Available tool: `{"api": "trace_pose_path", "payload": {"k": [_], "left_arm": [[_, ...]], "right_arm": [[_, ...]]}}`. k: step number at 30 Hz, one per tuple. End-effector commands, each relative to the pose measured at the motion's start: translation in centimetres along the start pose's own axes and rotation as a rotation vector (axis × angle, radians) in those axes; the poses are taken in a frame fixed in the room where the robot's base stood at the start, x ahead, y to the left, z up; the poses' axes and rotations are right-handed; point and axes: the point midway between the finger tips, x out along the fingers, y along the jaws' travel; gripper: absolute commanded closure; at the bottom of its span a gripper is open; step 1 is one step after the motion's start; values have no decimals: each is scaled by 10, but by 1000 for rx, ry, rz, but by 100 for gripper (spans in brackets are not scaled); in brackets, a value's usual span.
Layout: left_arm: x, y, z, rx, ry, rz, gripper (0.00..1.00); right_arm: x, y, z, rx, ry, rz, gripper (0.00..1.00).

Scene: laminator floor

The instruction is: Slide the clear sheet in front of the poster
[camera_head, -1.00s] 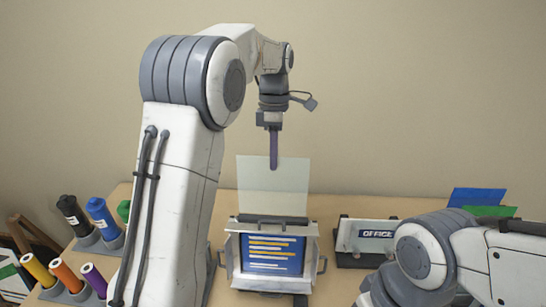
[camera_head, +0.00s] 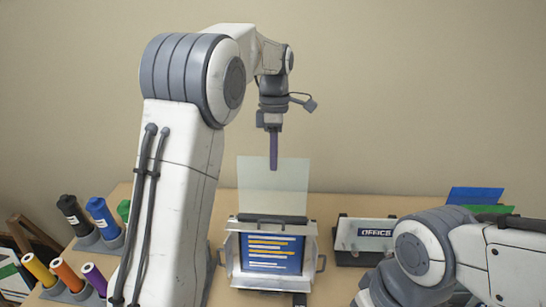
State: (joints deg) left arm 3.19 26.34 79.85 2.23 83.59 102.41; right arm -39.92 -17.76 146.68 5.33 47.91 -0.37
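The clear sheet (camera_head: 273,187) is a pale, see-through rectangle standing upright above the poster frame. Its lower edge meets the dark bar at the top of the metal frame (camera_head: 231,255). The blue poster (camera_head: 271,254) with yellow and white lines stands inside this frame. My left gripper (camera_head: 273,165) points down at the sheet's top edge, its fingers seen edge-on as one narrow strip overlapping that edge. Whether they grip it cannot be told from this angle. My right gripper is not in view; only the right arm's links show at the lower right.
An office sign holder (camera_head: 365,235) stands to the right of the frame. Blue (camera_head: 473,197) and green sheets lie behind my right arm. Bare table shows between the frame and the sign holder.

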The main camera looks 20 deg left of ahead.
Motion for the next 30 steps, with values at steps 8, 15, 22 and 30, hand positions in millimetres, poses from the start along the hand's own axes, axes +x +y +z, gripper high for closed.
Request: {"api": "trace_pose_path", "payload": {"k": [8,15,22,30], "left_arm": [[2,0,0,0,0,1,100],[3,0,0,0,0,1,100],[9,0,0,0,0,0,100],[17,0,0,0,0,0,100]], "right_arm": [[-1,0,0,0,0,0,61],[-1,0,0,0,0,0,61],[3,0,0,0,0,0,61],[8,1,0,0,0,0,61]]}}
